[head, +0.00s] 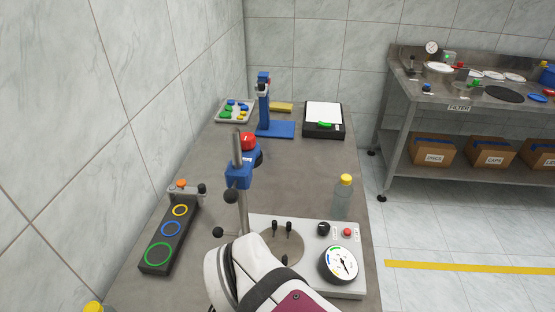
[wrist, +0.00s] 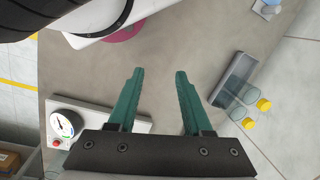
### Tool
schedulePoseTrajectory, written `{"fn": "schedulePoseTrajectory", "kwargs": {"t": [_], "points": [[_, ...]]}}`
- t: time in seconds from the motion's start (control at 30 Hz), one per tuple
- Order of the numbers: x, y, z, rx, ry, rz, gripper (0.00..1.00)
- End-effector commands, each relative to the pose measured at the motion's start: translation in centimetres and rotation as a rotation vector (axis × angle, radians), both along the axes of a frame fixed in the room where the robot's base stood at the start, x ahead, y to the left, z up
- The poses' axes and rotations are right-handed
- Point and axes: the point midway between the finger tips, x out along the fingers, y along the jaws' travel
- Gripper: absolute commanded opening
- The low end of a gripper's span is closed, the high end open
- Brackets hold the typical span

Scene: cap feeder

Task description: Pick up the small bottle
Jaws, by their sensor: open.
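My gripper (wrist: 159,72) shows in the wrist view with its two green fingers apart and nothing between them. I cannot tell which is the smaller. In the head view a clear bottle (head: 342,203) with a yellow cap stands upright behind the gauge panel. A yellow cap (head: 93,307) shows at the lower left edge, its body cut off. The gripper is outside the head view.
A gauge panel (head: 318,235) with knobs fills the front right of the table. A dark plate with coloured rings (head: 160,250) lies at left. A blue stand (head: 277,129), a parts tray (head: 235,121) and a scale (head: 323,134) stand at the back. The table's middle is mostly clear.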

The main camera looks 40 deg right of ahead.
Motion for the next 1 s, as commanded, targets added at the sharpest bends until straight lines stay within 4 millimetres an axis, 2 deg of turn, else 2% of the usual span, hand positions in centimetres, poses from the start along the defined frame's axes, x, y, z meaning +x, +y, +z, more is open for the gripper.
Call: {"fn": "schedulePoseTrajectory", "kwargs": {"t": [0.2,0.47,0.67,0.73,0.77,0.87,0.9,0.97,1.0], "points": [[0.0,0.0,0.0,0.0,0.0,0.0,0.52],[0.0,0.0,0.0,0.0,0.0,0.0,0.99],[0.0,0.0,0.0,0.0,0.0,0.0,1.0],[0.9,-0.1,0.4,0.001,-0.013,0.008,1.0],[2.1,-0.2,0.9,0.002,-0.028,0.02,1.0],[9.9,-1.3,3.8,-0.003,-0.137,0.095,1.0],[14.2,-2.2,5.1,-0.013,-0.197,0.138,1.0],[20.6,-4.0,6.5,-0.037,-0.289,0.203,1.0],[24.5,-5.4,7.1,-0.059,-0.344,0.244,1.0]]}}
